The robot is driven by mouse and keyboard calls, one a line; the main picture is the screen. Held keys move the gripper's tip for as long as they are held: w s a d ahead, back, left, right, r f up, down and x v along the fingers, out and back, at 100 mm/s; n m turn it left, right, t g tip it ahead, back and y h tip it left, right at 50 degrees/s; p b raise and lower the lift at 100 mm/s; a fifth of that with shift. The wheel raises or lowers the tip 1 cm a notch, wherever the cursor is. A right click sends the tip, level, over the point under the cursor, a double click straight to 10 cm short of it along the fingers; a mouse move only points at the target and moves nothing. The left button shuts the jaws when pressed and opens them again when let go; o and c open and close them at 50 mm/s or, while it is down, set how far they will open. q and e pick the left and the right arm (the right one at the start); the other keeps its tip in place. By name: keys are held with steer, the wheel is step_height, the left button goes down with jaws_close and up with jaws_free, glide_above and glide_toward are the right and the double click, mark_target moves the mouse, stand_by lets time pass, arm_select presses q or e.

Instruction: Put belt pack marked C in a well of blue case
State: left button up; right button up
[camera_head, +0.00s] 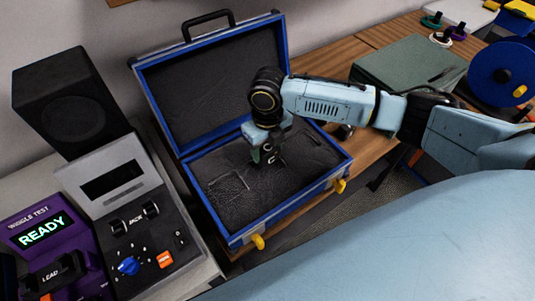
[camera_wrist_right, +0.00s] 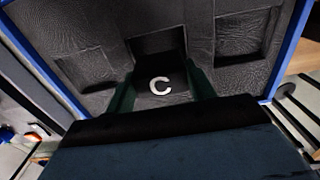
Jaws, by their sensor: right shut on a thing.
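The blue case (camera_head: 293,207) stands open, with a dark textured foam inside and its lid leaning back. My right gripper (camera_head: 262,155) reaches down over the foam from the right. In the right wrist view the gripper (camera_wrist_right: 160,88) is shut on the black belt pack marked with a white C (camera_wrist_right: 172,77). The pack is at or just above the foam, beside the middle well (camera_wrist_right: 165,40); I cannot tell whether it touches. A left well (camera_wrist_right: 88,68) and a right well (camera_wrist_right: 243,35) look empty. My left gripper is not in view.
Left of the case stand a grey tester (camera_head: 125,185), a black speaker (camera_head: 68,100) and a purple unit reading READY (camera_head: 45,232). To the right are a green-grey box (camera_head: 400,65) and a blue reel (camera_head: 500,72). The case's raised lid (camera_head: 215,85) stands close behind my gripper.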

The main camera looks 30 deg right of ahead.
mark_target(267, 155)
steer(key=shift+f, duration=1.5)
steer(key=shift+f, duration=0.1)
steer(key=shift+f, duration=0.1)
steer(key=o, duration=1.2)
steer(key=shift+c, duration=0.2)
step_height(267, 155, up, 12)
steer(key=shift+r+p, duration=0.2)
steer(key=shift+p, duration=0.15)
